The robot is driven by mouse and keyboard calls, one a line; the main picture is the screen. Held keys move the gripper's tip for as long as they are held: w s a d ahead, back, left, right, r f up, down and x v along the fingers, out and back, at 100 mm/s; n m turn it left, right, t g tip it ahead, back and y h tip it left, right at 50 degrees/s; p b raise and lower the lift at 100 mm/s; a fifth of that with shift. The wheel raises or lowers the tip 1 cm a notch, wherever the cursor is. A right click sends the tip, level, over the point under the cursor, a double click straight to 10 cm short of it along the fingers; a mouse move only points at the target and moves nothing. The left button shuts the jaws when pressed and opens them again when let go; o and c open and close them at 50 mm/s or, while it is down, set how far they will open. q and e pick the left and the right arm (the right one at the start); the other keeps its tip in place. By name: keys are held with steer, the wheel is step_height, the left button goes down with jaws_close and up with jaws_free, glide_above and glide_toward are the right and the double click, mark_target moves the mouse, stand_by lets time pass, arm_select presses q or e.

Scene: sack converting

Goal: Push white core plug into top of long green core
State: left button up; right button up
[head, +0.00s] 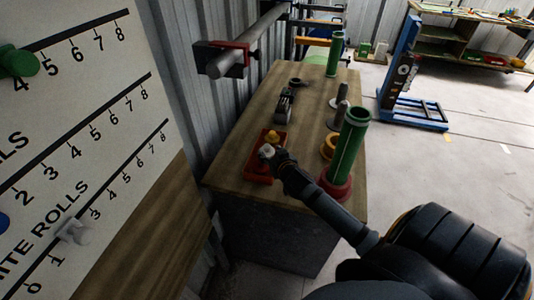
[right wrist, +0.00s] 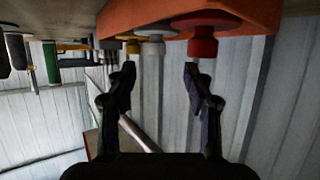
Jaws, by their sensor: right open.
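The white core plug (head: 266,151) sits in a red tray (head: 257,172) on the bench in the head view. In the right wrist view, which looks upside down, the white plug (right wrist: 152,47) is just beyond the fingertips, between a yellow and a red plug. My right gripper (head: 272,156) is at the tray, open around empty space; its two fingers (right wrist: 160,75) stand apart in the wrist view. The large green core (head: 350,142) stands upright on a red base (head: 335,187), right of the gripper, its top open. My left gripper is not in view.
A second green core (head: 334,56) stands at the bench's far end. Grey posts and a yellow ring (head: 327,147) stand beside the near core. A yellow plug (head: 272,136) and a red plug (right wrist: 202,42) share the tray. A numbered board (head: 100,60) fills the left.

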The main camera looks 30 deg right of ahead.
mark_target(267, 146)
steer(key=shift+x, duration=1)
steer(key=shift+w+d+f, duration=0.15)
steer(key=shift+w, duration=0.1)
steer(key=x, duration=0.4)
steer(key=shift+w+d+f+p, duration=0.15)
steer(key=shift+w+f+p, duration=0.05)
steer(key=shift+p, duration=0.1)
steer(key=shift+s+r, duration=0.1)
steer(key=shift+s, duration=0.05)
steer(key=shift+c, duration=0.8)
jaws_close()
